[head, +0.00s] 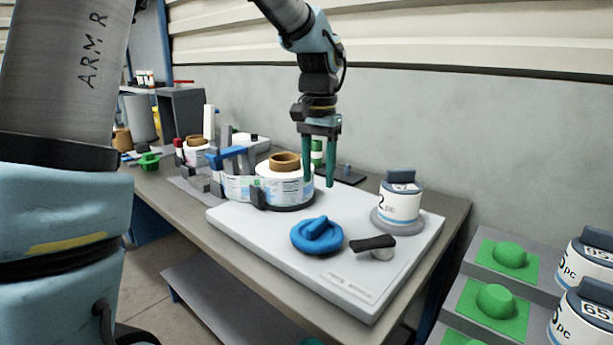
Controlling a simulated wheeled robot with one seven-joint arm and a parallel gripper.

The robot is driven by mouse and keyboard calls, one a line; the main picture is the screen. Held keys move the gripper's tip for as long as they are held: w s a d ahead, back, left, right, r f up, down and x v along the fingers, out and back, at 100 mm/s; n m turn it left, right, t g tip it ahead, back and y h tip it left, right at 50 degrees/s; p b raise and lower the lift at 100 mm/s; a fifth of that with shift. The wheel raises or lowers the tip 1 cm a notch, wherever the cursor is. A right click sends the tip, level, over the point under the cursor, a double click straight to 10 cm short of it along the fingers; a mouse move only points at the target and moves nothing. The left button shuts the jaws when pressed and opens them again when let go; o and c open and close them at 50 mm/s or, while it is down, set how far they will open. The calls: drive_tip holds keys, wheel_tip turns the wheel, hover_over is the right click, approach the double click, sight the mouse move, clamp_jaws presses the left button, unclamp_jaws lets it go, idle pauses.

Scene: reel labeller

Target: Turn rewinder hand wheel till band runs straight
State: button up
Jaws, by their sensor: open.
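The blue hand wheel (317,235) with a raised grip bar lies flat on the white machine plate (265,237), near its front edge. The label band (238,188) runs from the guides on the left to the rewind reel (285,178) with its brown core. Whether the band runs straight cannot be told at this size. My gripper (320,184) points down with its green fingers apart. It is empty, behind and above the hand wheel and just right of the reel, not touching the wheel.
A black lever (374,243) sits right of the wheel. A white labelled canister (400,200) stands on a grey disc at the plate's right. A stepped rack with green pads (495,301) and canisters is at lower right. The plate's front corner is clear.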

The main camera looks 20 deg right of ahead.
sight(317, 221)
drive_tip(key=shift+s+d+f, duration=0.1)
idle(0.4)
wheel_tip(317, 221, down, 11)
drive_tip(key=shift+r+p, duration=0.15)
drive_tip(key=shift+p, duration=0.75)
clamp_jaws()
